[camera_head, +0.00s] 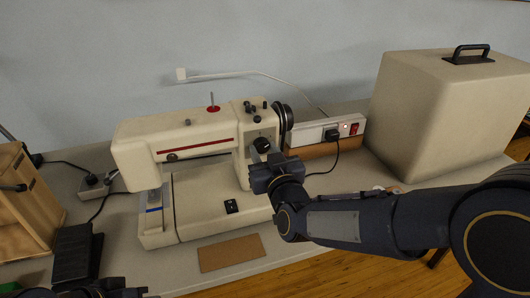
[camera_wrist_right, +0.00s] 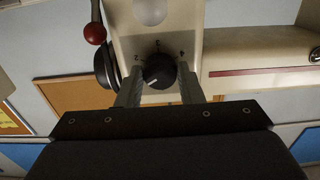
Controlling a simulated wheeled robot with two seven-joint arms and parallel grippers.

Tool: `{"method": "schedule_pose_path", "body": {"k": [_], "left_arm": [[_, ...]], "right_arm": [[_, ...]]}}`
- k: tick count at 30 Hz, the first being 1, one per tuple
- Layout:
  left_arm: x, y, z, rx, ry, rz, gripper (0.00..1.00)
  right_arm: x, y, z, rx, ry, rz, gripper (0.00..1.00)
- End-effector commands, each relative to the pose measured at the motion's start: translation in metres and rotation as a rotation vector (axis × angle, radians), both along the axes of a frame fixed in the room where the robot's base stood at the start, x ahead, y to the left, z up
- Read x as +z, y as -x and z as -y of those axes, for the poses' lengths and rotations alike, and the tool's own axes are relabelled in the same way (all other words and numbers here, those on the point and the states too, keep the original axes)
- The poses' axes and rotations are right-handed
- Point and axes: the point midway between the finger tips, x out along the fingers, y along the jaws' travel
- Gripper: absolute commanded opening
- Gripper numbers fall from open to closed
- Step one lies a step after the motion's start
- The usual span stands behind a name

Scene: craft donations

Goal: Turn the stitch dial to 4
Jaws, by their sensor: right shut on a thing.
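The sewing machine (camera_head: 190,128) is cream with a red stripe and stands on the table. Its stitch dial (camera_head: 262,145) is a black round knob on the front of the right-hand column. In the right wrist view the dial (camera_wrist_right: 158,70) has numerals 2, 3 and 4 around its upper side. A pale mark shows low on the knob; its exact reading is hard to tell. My right gripper (camera_head: 266,158) is at the dial, its two fingers (camera_wrist_right: 158,84) shut on either side of it. Part of my left gripper (camera_head: 105,293) shows at the bottom edge, its fingers unclear.
A large cream case (camera_head: 440,110) stands at the right. A white power strip (camera_head: 325,132) with a plug and red switch lies behind my right arm. A brown mat (camera_head: 231,252) lies before the machine. A black pedal (camera_head: 76,256) and wooden box (camera_head: 25,205) are at the left.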

Motion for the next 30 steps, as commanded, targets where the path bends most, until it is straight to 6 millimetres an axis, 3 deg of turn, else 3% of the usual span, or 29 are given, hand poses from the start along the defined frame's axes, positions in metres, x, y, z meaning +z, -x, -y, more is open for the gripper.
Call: {"method": "schedule_pose_path", "body": {"k": [14,30], "left_arm": [[-0.017,0.0,0.0,0.0,0.0,0.0,0.0],[-0.069,0.0,0.0,0.0,0.0,0.0,0.0]], "right_arm": [[-0.004,0.0,0.0,-0.001,-0.109,-0.034,0.11],[-0.004,0.0,-0.001,0.0,-0.567,-0.182,0.1]]}}
